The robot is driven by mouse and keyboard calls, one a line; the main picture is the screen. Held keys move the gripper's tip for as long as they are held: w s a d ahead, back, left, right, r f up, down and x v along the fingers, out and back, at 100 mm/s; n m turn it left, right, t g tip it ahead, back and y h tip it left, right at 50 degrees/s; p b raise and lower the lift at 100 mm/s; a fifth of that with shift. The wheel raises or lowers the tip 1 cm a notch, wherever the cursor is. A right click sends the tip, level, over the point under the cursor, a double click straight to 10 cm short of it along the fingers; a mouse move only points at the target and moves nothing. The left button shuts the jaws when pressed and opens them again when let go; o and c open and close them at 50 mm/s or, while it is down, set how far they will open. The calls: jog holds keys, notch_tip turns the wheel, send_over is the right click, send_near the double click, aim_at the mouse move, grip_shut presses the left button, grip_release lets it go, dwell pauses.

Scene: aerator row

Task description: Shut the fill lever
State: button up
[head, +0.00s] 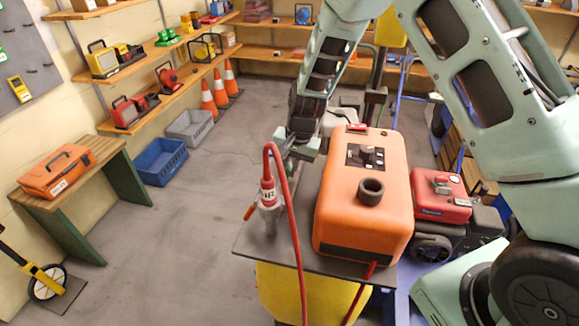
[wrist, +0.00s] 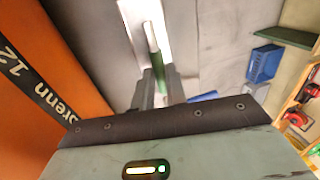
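A grey fitting (head: 268,215) with a red-and-white labelled collar stands upright at the left edge of a dark board. A red hose (head: 292,215) loops over from its top. A short orange lever (head: 249,212) sticks out low on its left side. An orange tank (head: 362,200) with a dark spout stands on the board to the right; its side fills the left of the wrist view (wrist: 40,85). My gripper (head: 290,150) is behind and above the fitting, apart from the lever. The wrist view shows its narrow grey fingers (wrist: 158,90) close together; their gap is unclear. I cannot make out the lever there.
The dark board (head: 250,250) sits on a yellow drum (head: 280,290). A red machine (head: 440,195) stands to the right. A blue crate (head: 160,162), a grey crate (head: 190,127) and orange cones (head: 219,88) are along the left wall. Floor left of the board is clear.

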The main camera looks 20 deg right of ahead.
grip_shut()
jog(key=n, duration=0.1)
jog(key=a+n+b, duration=0.1)
jog(key=n, duration=0.1)
jog(key=w+n, duration=0.1)
jog(key=shift+a+n+g+b, duration=0.3)
jog(key=shift+a+g+b, duration=0.05)
jog(key=shift+g, duration=0.05)
jog(key=a+n, duration=0.1)
jog(key=n, duration=0.1)
jog(key=a+n+g+b, duration=0.1)
jog(key=n, duration=0.2)
jog(key=shift+a+n, duration=0.2)
jog(key=shift+n, duration=0.1)
jog(key=n, duration=0.1)
jog(key=a+n, duration=0.1)
jog(key=n, duration=0.2)
jog(key=shift+s+a+g, duration=0.3)
jog(key=shift+a+g, duration=0.1)
jog(key=shift+s+a+n+h, duration=0.15)
jog(key=shift+s+a+n, duration=0.1)
jog(key=shift+n, duration=0.7)
jog(key=shift+s+a+n+h, duration=0.15)
jog(key=shift+s+a+n, duration=0.1)
jog(key=shift+n, duration=0.7)
jog(key=o, duration=0.7)
grip_release()
